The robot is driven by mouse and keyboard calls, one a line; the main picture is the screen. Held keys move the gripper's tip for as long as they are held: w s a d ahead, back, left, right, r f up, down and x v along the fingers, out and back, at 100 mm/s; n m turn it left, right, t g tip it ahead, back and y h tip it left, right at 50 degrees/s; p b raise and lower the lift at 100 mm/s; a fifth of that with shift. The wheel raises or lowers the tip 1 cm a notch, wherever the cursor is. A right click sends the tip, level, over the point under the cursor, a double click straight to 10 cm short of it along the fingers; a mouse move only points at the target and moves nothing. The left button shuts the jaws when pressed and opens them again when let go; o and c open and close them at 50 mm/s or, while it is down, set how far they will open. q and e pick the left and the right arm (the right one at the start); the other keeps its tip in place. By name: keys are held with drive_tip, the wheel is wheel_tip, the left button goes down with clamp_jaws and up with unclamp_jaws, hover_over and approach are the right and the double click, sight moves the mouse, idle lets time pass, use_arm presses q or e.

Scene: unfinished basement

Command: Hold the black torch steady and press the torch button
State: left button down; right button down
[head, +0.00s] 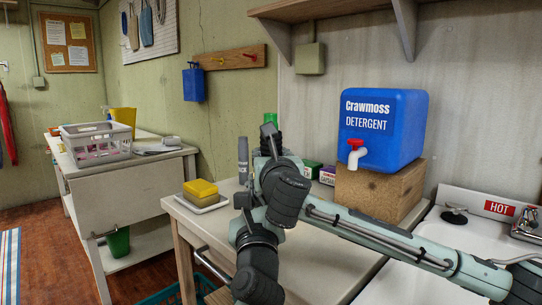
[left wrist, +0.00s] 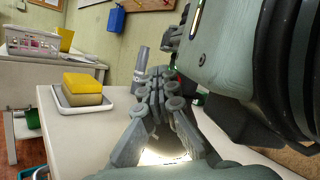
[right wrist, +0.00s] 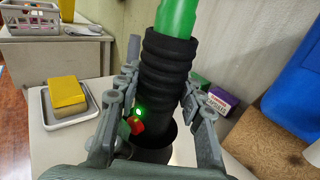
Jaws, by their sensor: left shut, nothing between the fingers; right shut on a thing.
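The black torch (right wrist: 168,68) has a ribbed grip and a green end pointing up; its wide black head points down. My right gripper (right wrist: 160,88) is shut around the grip, one finger on each side. A red button (right wrist: 136,125) shows low on the torch, with a small green light glowing beside it. In the head view only the torch's green end (head: 270,118) shows above my right gripper (head: 268,138). My left gripper (left wrist: 160,78) is shut and empty, close to the right gripper. Whether it touches the button is hidden. A bright patch (left wrist: 160,157) lights the tabletop below.
Small boxes (right wrist: 218,99) stand behind on the right. A blue detergent container (head: 384,130) sits on a wooden block. The table's front left is clear.

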use_arm(q)
drive_tip(key=shift+s+a+f, duration=0.1)
drive_tip(key=shift+s+a, duration=0.15)
drive_tip(key=shift+s, duration=0.1)
drive_tip(key=s+a, duration=0.3)
drive_tip(key=s, duration=0.1)
drive_tip(key=shift+s+a, duration=0.3)
drive_tip(key=shift+a, duration=0.1)
use_arm(e)
drive_tip(key=c, duration=0.9)
unclamp_jaws()
